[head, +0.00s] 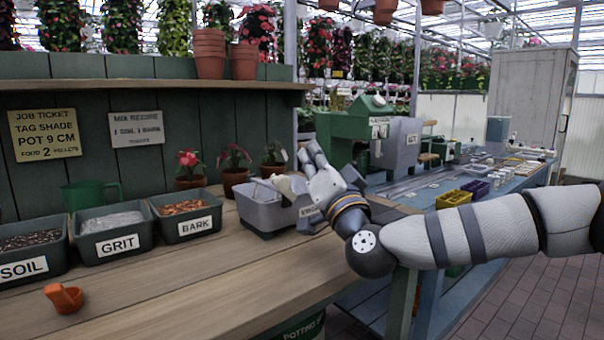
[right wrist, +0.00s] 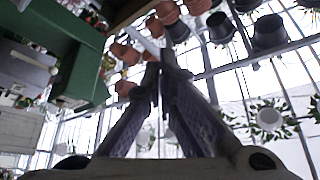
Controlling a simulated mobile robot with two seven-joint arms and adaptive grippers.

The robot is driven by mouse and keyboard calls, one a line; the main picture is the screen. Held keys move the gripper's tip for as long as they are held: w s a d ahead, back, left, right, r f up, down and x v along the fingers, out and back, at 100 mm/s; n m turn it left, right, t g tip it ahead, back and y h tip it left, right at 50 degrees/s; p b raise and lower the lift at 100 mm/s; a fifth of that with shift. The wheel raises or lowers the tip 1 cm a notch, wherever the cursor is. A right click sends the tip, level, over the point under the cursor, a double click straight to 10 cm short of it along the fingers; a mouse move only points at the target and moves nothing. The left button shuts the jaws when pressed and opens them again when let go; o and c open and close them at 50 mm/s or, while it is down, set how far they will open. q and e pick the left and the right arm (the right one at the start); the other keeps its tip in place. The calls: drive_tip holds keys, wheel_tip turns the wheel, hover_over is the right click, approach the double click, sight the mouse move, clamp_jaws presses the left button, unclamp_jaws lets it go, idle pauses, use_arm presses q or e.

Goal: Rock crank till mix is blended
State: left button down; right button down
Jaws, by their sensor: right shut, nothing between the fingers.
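A grey tub (head: 262,212) with a partly covered label stands at the right end of the wooden bench. My right gripper (head: 311,152) is just behind and right of the tub's rim, fingers pointing up; its fingers are shut and empty. In the right wrist view the shut fingertips (right wrist: 167,55) meet with nothing between them. I cannot make out a crank; the gripper and wrist hide part of the tub's right side. Bins labelled soil (head: 30,262), grit (head: 112,246) and bark (head: 186,228) stand left of the tub. My left gripper is not in view.
An orange scoop (head: 64,298) lies on the front left of the bench (head: 200,290). A green jug (head: 90,194) and potted plants stand behind the bins. A green machine (head: 343,140) is behind my gripper.

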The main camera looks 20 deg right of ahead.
drive_tip(key=a+f, duration=0.2)
drive_tip(key=f, duration=0.1)
drive_tip(key=shift+s+a, duration=0.1)
drive_tip(key=shift+s, duration=0.05)
drive_tip(key=n, duration=0.1)
drive_tip(key=n+y, duration=0.1)
drive_tip(key=a+n+y, duration=0.1)
drive_tip(key=shift+s+f+n, duration=0.2)
drive_tip(key=shift+f+n, duration=0.1)
